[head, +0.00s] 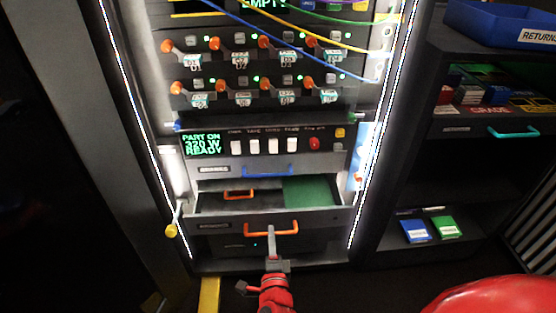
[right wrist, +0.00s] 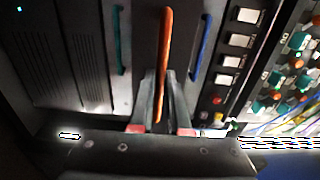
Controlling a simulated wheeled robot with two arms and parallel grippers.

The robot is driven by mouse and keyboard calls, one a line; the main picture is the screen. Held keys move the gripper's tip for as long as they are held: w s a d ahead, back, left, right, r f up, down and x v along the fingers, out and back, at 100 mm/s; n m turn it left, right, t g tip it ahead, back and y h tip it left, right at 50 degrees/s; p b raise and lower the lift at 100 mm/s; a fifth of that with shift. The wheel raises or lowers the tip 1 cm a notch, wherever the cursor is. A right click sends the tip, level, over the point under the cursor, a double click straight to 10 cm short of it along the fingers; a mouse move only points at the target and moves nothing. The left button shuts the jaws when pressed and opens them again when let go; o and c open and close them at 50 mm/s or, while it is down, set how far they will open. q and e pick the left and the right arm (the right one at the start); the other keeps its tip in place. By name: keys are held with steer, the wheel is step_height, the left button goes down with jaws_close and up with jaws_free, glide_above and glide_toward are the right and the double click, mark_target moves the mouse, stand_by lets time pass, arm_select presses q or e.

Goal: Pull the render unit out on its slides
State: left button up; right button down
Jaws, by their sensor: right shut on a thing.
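The slide-out unit (head: 214,226) with an orange handle (head: 252,233) is partly out of the rack. I take it as the render unit; its label is too small to read. Its open top shows a dark inside, a green board (head: 308,190) and a second orange handle (head: 239,194). My right gripper (head: 271,241) comes from below and is shut on the front orange handle. In the right wrist view, the orange handle (right wrist: 166,50) runs between the two fingers (right wrist: 160,98). My left gripper is not in view.
A teal handle (right wrist: 118,40) lies beyond in the right wrist view. Right is a shelf with a blue bin (head: 490,25). A red rounded thing (head: 495,298) fills the lower right.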

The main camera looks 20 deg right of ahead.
steer(key=p+v, duration=0.3)
steer(key=v, duration=0.4)
stand_by(0.6)
steer(key=shift+s+a, duration=0.1)
